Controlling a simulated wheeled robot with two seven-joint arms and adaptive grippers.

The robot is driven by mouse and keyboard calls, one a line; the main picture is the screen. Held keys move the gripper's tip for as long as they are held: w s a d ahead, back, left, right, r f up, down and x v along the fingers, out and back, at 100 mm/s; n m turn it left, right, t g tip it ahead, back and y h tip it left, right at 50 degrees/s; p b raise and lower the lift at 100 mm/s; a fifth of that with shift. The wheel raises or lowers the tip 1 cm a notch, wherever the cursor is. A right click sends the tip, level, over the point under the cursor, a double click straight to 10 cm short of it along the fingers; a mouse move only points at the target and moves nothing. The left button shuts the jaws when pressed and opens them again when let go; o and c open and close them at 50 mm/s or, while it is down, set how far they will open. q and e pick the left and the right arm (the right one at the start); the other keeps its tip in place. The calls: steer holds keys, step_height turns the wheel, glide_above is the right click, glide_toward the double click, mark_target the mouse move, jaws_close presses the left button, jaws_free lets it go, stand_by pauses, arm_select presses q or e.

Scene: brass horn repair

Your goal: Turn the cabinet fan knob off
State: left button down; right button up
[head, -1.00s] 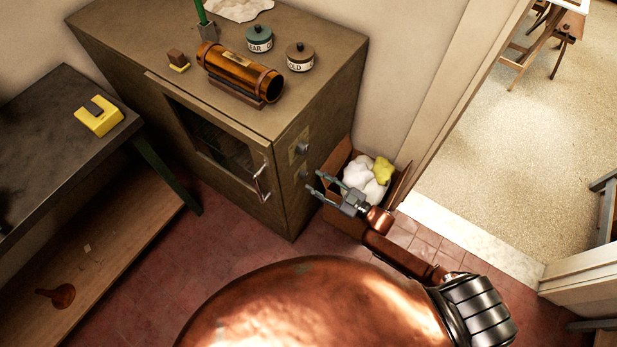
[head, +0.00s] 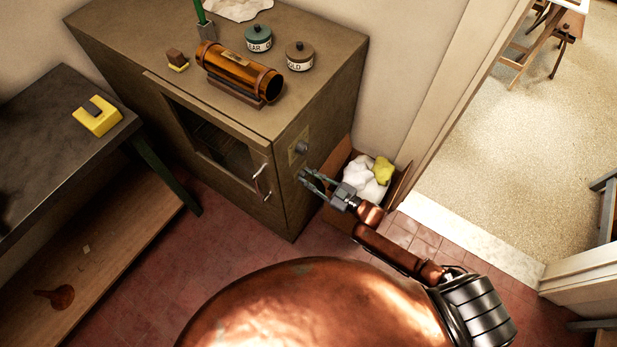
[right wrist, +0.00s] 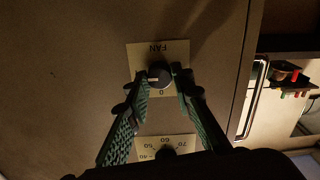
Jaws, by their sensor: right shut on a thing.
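The fan knob (right wrist: 160,73) is a dark round knob on a pale plate marked FAN, which appears upside down in the right wrist view. A light mark on the knob points to the left there, and a 0 is printed on the plate below the knob. My right gripper (right wrist: 161,77) has its two fingertips on either side of the knob and is shut on it. In the head view my right gripper (head: 305,179) is at the lower knob on the cabinet's (head: 225,128) side and mostly hides it. My left gripper is not in view.
A second knob (head: 301,147) on a numbered plate sits above the fan knob. The cabinet door handle (head: 262,184) is around the corner. A workbench (head: 55,130) is at the left.

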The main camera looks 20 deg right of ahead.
jaws_close()
steer(key=shift+n, duration=0.4)
steer(key=n, duration=0.8)
steer(key=shift+s+f, duration=0.1)
steer(key=shift+f, duration=0.05)
steer(key=n+b, duration=0.1)
steer(key=n, duration=0.3)
steer(key=shift+f+n+b, duration=0.1)
steer(key=shift+n+b, duration=0.25)
steer(key=shift+n, duration=0.05)
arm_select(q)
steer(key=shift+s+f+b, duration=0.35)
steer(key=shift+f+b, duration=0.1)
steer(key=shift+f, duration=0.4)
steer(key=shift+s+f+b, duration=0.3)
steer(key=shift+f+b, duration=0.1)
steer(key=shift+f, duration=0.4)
arm_select(e)
steer(key=shift+a+n, duration=0.1)
steer(key=shift+n, duration=2.1)
steer(key=shift+s, duration=0.1)
